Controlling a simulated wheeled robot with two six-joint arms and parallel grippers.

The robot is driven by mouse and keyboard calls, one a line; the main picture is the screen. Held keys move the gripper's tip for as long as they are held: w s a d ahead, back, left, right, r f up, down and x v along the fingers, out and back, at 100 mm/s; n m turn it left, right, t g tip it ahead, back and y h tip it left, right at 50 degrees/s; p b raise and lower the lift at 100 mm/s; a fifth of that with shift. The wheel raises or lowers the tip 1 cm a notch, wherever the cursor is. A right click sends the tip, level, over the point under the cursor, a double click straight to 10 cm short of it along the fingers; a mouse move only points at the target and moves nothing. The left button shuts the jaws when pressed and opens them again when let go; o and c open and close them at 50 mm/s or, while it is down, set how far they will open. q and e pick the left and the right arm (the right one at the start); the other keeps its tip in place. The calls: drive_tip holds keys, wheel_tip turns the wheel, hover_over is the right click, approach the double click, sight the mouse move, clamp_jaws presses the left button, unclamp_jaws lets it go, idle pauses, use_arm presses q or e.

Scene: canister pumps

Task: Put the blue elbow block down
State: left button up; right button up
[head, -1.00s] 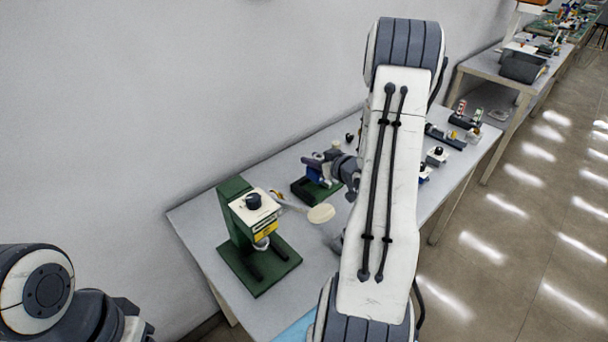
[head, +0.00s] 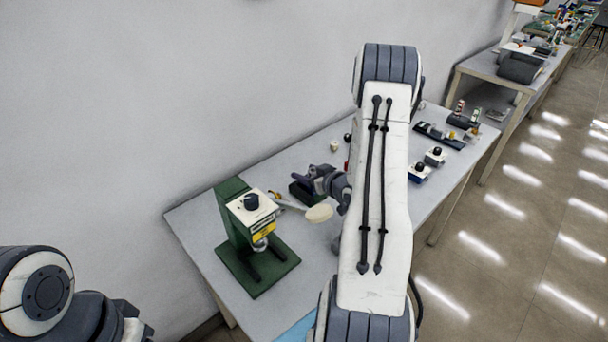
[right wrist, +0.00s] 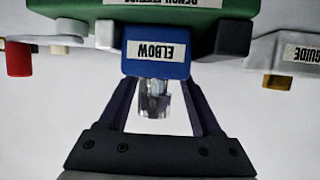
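The blue elbow block (right wrist: 156,60) shows in the right wrist view, its ELBOW label upside down. A metal stub (right wrist: 155,100) sticks out of it between my fingers. My right gripper (right wrist: 158,82) is closed around the block; the fingertips are partly hidden behind it. The block lies against the green bench fixture (right wrist: 175,18), with a grey piece on either side. Whether it is fully seated I cannot tell. In the head view my right gripper (head: 308,178) is over the dark green fixture (head: 302,194), covering part of it, and the block cannot be made out.
A green stand with a white head (head: 250,208) is left of the right gripper. A cream disc (head: 319,213) lies in front. Small pump parts (head: 434,156) stand farther right. The table (head: 195,225) has bare space at front left; a wall runs behind.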

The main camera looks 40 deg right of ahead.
drive_tip(key=shift+r, duration=0.25)
drive_tip(key=p+v, duration=0.1)
drive_tip(key=v, duration=1.1)
drive_tip(key=shift+f, duration=0.15)
